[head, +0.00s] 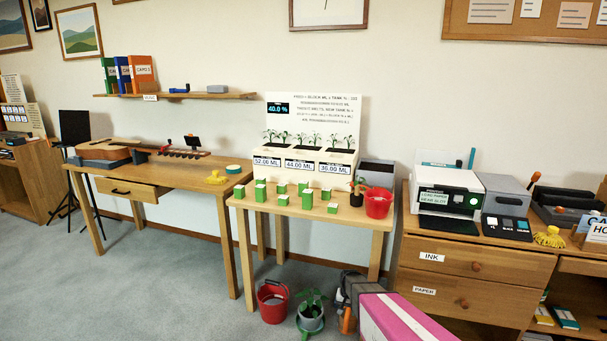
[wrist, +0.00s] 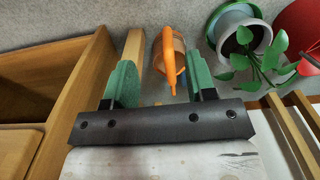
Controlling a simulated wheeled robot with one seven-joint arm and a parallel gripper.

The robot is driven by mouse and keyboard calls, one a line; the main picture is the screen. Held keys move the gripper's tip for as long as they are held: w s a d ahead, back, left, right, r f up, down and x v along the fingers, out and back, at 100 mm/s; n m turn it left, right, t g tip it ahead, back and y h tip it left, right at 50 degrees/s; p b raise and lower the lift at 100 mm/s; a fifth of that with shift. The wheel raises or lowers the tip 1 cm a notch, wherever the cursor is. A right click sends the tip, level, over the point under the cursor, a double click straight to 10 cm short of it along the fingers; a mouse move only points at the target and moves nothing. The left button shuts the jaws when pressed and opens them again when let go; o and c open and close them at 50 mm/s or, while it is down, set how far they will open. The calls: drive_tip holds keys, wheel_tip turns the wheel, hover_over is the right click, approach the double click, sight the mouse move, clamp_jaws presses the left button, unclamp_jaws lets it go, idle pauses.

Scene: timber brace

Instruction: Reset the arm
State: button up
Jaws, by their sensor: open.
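My gripper (wrist: 162,82) shows in the wrist view with its two green-padded fingers apart and nothing held between them. An orange-handled object (wrist: 169,60) shows beyond the fingers, in line with the gap; I cannot tell how far below it is. In the head view I cannot clearly make out my gripper. A grey and orange shape (head: 349,318) shows low in the middle, partly hidden by a pink and white shape (head: 400,318) in front.
The potted plant (head: 311,312) and red bucket (head: 272,301) stand on the floor by the small table (head: 245,245). In the wrist view, wooden furniture (wrist: 78,75) is close on the left and the plant's pot (wrist: 237,38) on the right. Carpet (head: 120,285) at left is open.

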drive_tip(key=s+r+n, duration=0.1)
drive_tip(key=s+r, duration=0.8)
drive_tip(key=r, duration=0.3)
drive_tip(key=s+r+n, duration=0.2)
drive_tip(key=s+r, duration=0.7)
drive_tip(key=r, duration=0.4)
drive_tip(key=shift+s, duration=0.15)
